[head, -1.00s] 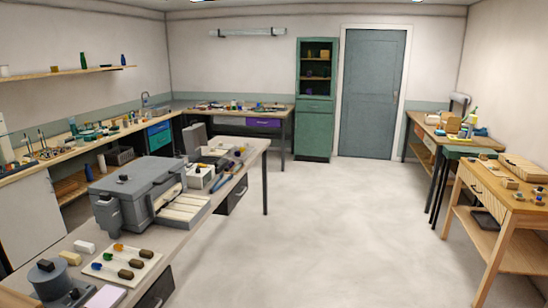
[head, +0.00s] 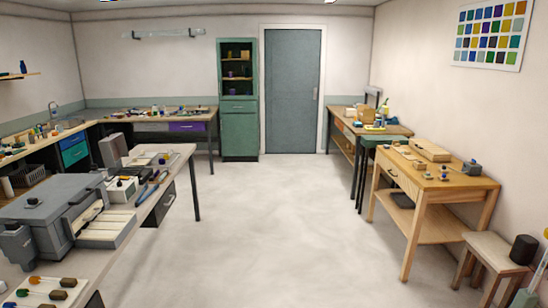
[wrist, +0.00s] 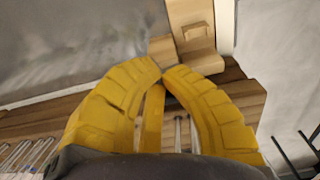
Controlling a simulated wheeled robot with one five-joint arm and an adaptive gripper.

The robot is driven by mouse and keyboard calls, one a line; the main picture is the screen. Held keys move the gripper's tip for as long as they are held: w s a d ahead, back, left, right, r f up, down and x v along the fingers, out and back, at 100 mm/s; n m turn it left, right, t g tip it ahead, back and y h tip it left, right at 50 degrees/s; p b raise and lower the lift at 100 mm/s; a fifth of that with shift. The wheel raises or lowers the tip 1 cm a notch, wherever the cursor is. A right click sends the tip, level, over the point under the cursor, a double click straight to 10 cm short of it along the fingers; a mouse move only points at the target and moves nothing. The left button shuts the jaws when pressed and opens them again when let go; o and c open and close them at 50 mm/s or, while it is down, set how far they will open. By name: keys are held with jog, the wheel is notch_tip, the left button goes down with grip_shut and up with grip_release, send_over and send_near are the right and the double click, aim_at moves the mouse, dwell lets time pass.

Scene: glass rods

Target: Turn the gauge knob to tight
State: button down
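I cannot make out a gauge knob for certain in either view. In the head view, a small grey-blue device (head: 472,168) sits at the right end of the wooden table on the right. Small dark-topped pieces (head: 444,173) stand beside it, too small to tell apart. In the wrist view my gripper (wrist: 162,74) has yellow ribbed fingers whose tips meet, with nothing seen held between them. Behind the fingers are a brown wooden surface and thin metal rods (wrist: 178,133). My gripper is not in the head view.
The wooden table (head: 460,188) stands at the right, with a stool (head: 495,252) in front of it. A grey bench (head: 160,185) with a grey furnace-like machine (head: 45,215) is at the left. The pale floor (head: 270,230) between them is clear.

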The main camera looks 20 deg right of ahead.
jog(key=shift+s, duration=0.3)
notch_tip(320, 180, up, 6)
jog(key=shift+p, duration=0.45)
jog(key=shift+a, duration=0.1)
dwell(0.4)
